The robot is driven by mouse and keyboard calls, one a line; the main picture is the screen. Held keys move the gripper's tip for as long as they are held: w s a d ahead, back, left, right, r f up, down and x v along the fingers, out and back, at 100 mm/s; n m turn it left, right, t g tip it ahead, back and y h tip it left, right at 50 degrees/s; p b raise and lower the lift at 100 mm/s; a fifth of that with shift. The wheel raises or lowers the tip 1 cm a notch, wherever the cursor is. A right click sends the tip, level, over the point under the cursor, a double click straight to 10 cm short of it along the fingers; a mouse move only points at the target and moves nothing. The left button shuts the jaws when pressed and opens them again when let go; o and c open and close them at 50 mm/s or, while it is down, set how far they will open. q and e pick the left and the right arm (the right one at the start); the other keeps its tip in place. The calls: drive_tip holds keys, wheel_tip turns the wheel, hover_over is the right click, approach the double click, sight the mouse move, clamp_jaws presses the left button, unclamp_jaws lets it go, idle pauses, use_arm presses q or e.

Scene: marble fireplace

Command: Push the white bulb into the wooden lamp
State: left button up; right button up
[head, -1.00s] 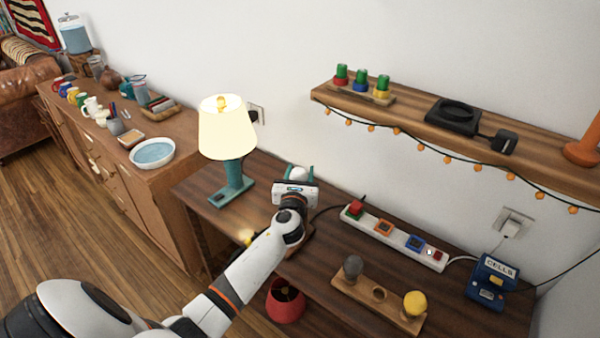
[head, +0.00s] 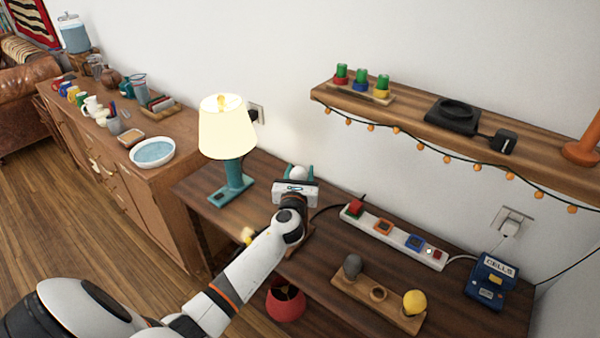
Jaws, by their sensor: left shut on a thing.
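My left gripper (head: 299,173) is shut on the white bulb (head: 299,172), near the wall side of the dark wooden desk. The bulb's rounded top shows between the teal fingers. Its lower part is hidden by the gripper. The wooden lamp cannot be made out clearly; the gripper and forearm cover the area below the bulb. I cannot tell whether the bulb touches a socket. My right gripper is not in view.
A lit teal lamp (head: 232,180) stands left of the gripper. A power strip (head: 394,237) lies to the right, behind a wooden bulb holder (head: 354,287) with a grey and a yellow bulb. A blue box (head: 490,280) stands far right. A shelf (head: 400,108) overhangs the back.

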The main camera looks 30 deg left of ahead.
use_arm(q)
drive_tip(key=shift+f+b, duration=1.1)
drive_tip(key=shift+f, duration=0.3)
idle(0.8)
drive_tip(key=shift+f, duration=0.3)
idle(1.5)
drive_tip(key=o, duration=1.1)
drive_tip(key=shift+c, duration=0.2)
drive_tip(key=shift+s, duration=0.1)
drive_tip(key=v, duration=1.2)
drive_tip(key=shift+b, duration=0.45)
